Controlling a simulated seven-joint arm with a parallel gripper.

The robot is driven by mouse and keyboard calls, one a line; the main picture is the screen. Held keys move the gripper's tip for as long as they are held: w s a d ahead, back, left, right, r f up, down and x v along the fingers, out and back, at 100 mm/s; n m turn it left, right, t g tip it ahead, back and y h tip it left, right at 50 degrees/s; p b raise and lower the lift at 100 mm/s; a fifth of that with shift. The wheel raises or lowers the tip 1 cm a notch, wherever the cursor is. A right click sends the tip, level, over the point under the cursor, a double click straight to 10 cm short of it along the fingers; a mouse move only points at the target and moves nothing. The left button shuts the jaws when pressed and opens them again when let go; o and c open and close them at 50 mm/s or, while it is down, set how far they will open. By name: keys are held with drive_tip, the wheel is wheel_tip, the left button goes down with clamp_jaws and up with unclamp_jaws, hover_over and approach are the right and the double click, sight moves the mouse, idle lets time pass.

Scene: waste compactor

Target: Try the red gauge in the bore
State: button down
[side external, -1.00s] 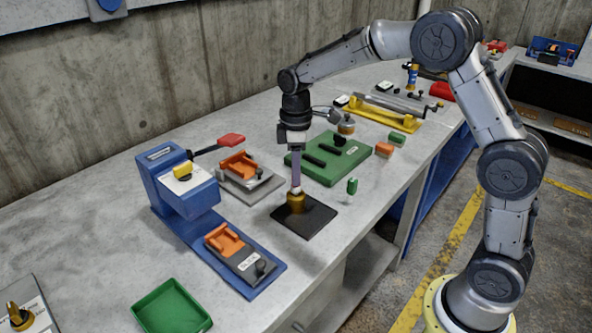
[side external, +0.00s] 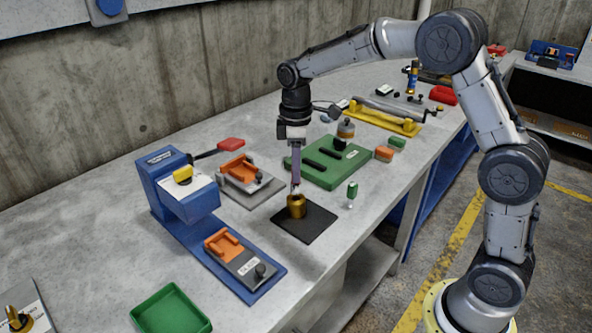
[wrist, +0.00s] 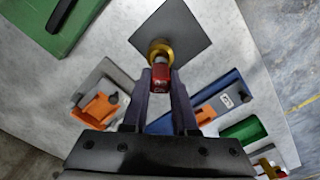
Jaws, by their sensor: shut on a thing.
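The red gauge (wrist: 160,78) is between my fingertips in the wrist view, and my gripper (wrist: 160,84) is shut on it. In the side view my gripper (side external: 296,184) points straight down, just above the brass bushing (side external: 297,210). The bushing stands upright on a dark square plate (side external: 315,224), and its dark bore opening shows at the top. In the wrist view the bushing (wrist: 160,47) shows as a gold ring just beyond the gauge. The gauge's lower end is hard to make out, so I cannot tell whether it enters the bore.
A green gauge (side external: 352,190) stands right of the plate. A blue press (side external: 180,190) with an orange fixture (side external: 222,243) is at left. Behind are a grey-and-orange fixture (side external: 238,168) and a green board (side external: 345,165). An empty green tray (side external: 172,312) lies front left.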

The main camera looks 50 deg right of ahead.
drive_tip(key=shift+r, duration=1.45)
drive_tip(key=shift+f, duration=0.1)
